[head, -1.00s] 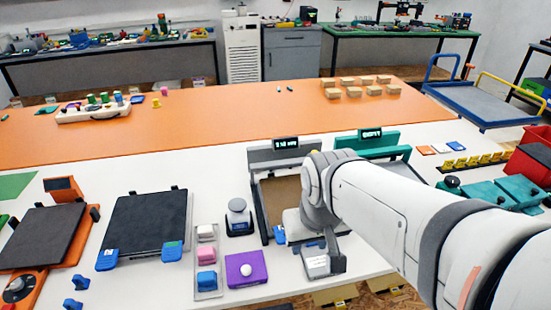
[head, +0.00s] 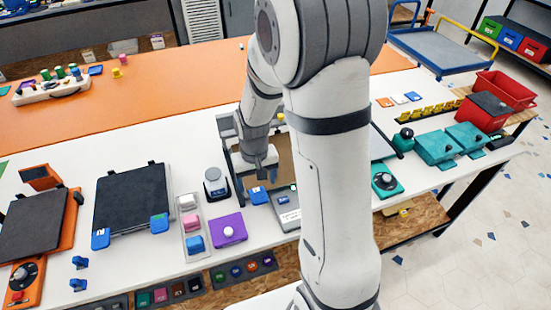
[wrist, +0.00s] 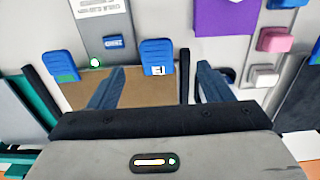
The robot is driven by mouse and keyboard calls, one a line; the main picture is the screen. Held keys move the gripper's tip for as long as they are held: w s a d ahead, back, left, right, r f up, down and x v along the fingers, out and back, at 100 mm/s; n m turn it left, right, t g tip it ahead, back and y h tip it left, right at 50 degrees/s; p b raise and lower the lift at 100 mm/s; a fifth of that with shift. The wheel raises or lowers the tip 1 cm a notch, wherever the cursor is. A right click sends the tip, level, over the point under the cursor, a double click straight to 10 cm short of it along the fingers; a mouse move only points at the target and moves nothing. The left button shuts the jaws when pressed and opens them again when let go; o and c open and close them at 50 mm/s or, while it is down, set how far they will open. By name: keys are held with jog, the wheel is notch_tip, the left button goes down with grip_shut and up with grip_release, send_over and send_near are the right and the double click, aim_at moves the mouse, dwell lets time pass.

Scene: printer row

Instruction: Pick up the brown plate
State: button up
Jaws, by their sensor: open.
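The brown plate (head: 284,166) lies flat on the bed of the middle grey printer, partly hidden behind my arm in the head view. In the wrist view its tan surface (wrist: 150,92) shows between and below my fingers, with blue clips (wrist: 156,57) at its edge. My gripper (head: 263,166) is over the plate, near its front left part, pointing down. In the wrist view my gripper (wrist: 160,76) has its fingers spread apart with nothing between them. Whether the fingertips touch the plate cannot be told.
A black plate (head: 134,200) sits on a printer to the left, beside a tray of coloured blocks (head: 191,226) and a purple pad (head: 228,230). A grey round-topped device (head: 215,187) stands just left of the middle printer. Teal boxes (head: 436,147) and red bins (head: 490,103) stand to the right.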

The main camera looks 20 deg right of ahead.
aim_at(260, 198)
jog(key=shift+w+d+f+p, duration=0.15)
jog(key=shift+f+p, duration=0.25)
jog(key=shift+f, duration=1.55)
jog(key=shift+d+f+p, duration=0.15)
jog(key=shift+f+p, duration=0.2)
jog(key=shift+f, duration=1.6)
jog(key=c, duration=1.5)
